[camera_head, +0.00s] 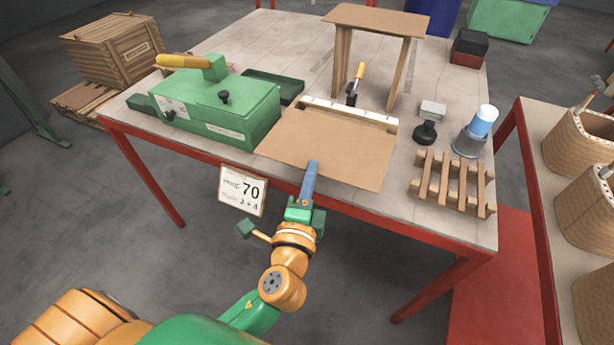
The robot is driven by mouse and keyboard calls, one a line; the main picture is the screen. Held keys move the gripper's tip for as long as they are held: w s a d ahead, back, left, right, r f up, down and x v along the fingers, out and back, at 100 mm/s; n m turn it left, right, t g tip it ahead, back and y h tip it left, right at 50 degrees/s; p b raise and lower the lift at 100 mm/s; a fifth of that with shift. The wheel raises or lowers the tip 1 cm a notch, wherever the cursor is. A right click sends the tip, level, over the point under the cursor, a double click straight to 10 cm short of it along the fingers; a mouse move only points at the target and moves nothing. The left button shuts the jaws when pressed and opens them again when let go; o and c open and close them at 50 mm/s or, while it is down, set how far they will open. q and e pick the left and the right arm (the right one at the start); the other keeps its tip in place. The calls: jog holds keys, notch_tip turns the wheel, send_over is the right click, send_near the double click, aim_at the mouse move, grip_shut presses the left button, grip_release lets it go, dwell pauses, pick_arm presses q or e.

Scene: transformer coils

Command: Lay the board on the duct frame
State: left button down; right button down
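A flat brown board (342,143) lies near the front edge of the worktable, with a white strip along its far side. A small wooden slatted frame (452,185), which looks like the duct frame, sits to the right of the board near the table's front right corner; nothing lies on it. My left gripper (312,168) reaches in from the front, and its blue finger overlaps the board's front edge. Only one finger shows clearly, so I cannot tell whether it grips the board. My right gripper is not in view.
A green machine with a yellow handle (220,105) stands left of the board. A wooden stand (378,20) rises behind it. A dark knob-shaped tool (425,133) and a blue-topped canister (475,132) stand just behind the slatted frame.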

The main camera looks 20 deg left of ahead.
pick_arm(q)
jog(key=w+f+b, duration=0.1)
jog(key=w, duration=0.1)
jog(key=w+f+b, duration=0.2)
jog(key=w, duration=0.1)
jog(key=shift+w+d+f+b, duration=0.1)
jog(key=shift+w+f+b, duration=0.2)
jog(key=shift+f, duration=0.1)
jog(key=shift+w+a, duration=0.25)
jog(key=shift+w, duration=0.6)
jog(key=c, duration=1)
grip_release()
jog(key=s+d, duration=0.1)
jog(key=s, duration=0.6)
jog(key=shift+d+b, duration=0.2)
jog(key=shift+b, duration=0.2)
